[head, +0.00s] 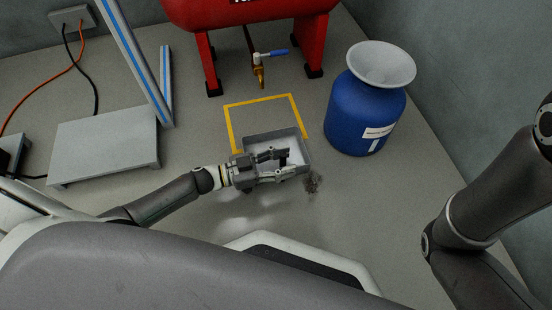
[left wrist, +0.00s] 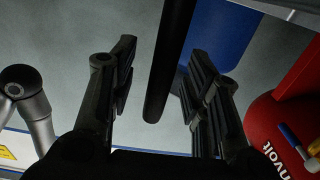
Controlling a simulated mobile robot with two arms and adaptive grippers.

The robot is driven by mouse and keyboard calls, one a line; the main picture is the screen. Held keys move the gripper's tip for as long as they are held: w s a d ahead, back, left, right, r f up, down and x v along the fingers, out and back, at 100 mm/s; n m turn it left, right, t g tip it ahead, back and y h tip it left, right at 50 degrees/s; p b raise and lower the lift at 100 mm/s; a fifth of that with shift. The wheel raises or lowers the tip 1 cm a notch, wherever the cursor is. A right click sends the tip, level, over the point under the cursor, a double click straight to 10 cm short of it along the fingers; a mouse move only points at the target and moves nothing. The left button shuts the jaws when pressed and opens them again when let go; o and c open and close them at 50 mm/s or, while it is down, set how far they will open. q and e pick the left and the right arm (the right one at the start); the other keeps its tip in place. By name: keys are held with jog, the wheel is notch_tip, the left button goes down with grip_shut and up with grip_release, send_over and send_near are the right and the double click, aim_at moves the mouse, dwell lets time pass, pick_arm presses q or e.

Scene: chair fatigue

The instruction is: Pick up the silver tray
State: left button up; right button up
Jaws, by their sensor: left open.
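The silver tray (head: 272,134) is a shallow grey box with raised walls on the floor, partly inside a yellow outline. My left gripper (head: 287,163) is over the tray's near part in the head view and hides some of it. Its two fingers are apart, and they also show open in the left wrist view (left wrist: 162,95). A dark bar (left wrist: 172,65) runs between the fingers there; I cannot tell what it is. I cannot tell whether the fingers touch the tray. My right gripper is not in view.
A blue container (head: 350,115) with a wide grey funnel stands right of the tray. A red tank (head: 240,12) with a valve is behind. A grey platform (head: 105,145) stands left. A dark patch of debris (head: 313,182) lies beside the tray.

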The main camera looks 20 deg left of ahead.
pick_arm(q)
grip_shut()
jog(key=shift+r, duration=0.1)
dwell(0.4)
